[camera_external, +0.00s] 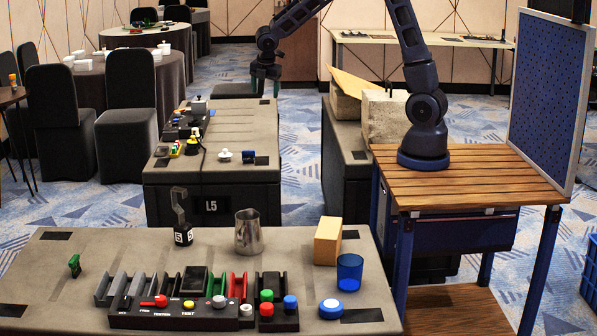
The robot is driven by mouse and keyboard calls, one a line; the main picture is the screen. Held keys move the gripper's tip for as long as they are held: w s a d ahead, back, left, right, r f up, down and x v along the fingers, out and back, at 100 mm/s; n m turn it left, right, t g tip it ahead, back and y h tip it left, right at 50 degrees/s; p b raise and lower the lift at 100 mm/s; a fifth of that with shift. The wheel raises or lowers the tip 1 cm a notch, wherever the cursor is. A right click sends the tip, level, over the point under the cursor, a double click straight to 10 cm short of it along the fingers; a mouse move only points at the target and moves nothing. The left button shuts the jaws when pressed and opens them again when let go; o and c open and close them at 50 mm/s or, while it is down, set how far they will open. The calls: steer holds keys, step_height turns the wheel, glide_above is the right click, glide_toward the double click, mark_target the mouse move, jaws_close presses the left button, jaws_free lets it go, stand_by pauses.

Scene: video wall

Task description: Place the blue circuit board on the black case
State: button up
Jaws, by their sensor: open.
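My gripper (265,88) hangs fingers-down over the far end of the grey-topped bench marked L5. Its dark fingers look apart, and I see nothing held between them. I cannot pick out the blue circuit board for certain. A small dark blue block (248,156) sits at the bench's near right edge, but it is too small to identify. The black case is also unclear. Small dark items (198,106) stand on the bench's far left side, left of my gripper.
The L5 bench (235,125) is mostly bare along its middle and right. A white knob (225,154) and a colourful box (180,148) sit near its front. The near table (130,250) holds a button panel, a metal jug (249,232), a wooden block (328,241) and a blue cup (349,272).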

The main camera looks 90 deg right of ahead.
steer(key=s+a+r+m, duration=0.3)
steer(key=s+a+r, duration=0.3)
steer(key=s+r, duration=0.15)
steer(key=s+a+r+m+t+y, duration=0.1)
steer(key=s+a+r+m, duration=0.1)
steer(key=s, duration=0.6)
steer(key=s+a+r+m+t+y, duration=0.1)
steer(key=s+a+r+m, duration=0.2)
steer(key=s+a, duration=0.3)
steer(key=s+a+r+m+t+y, duration=0.1)
steer(key=s+a+m, duration=0.3)
steer(key=s, duration=0.8)
steer(key=shift+a+r+m+t, duration=0.4)
steer(key=shift+a+r+t, duration=0.15)
steer(key=shift+r, duration=0.3)
